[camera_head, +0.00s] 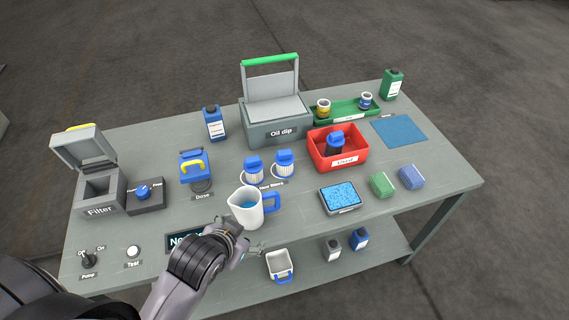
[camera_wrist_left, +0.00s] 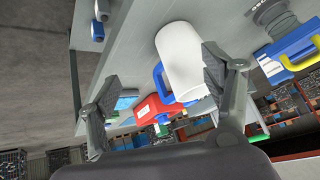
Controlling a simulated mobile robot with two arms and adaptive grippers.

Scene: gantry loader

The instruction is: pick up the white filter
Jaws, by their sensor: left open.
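Two white filters with blue caps stand upright side by side at the middle of the table, one on the left (camera_head: 253,176) and one on the right (camera_head: 285,169), behind a label partly hidden by the jug. A darker filter with a blue cap (camera_head: 335,142) sits in the red bin (camera_head: 352,158). My left gripper (camera_head: 240,243) is at the table's front edge, in front of the white jug (camera_head: 246,209). In the left wrist view my gripper (camera_wrist_left: 158,82) is open and empty, with the jug (camera_wrist_left: 184,62) beyond its fingers. I cannot make out the white filters there. My right gripper is not in view.
The white jug with a blue handle and blue liquid stands between my left gripper and the filters. The Oil dip box (camera_head: 277,125) with its lid raised is behind them. A blue dose device (camera_head: 194,168) is left; a blue sponge tray (camera_head: 340,198) is right.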

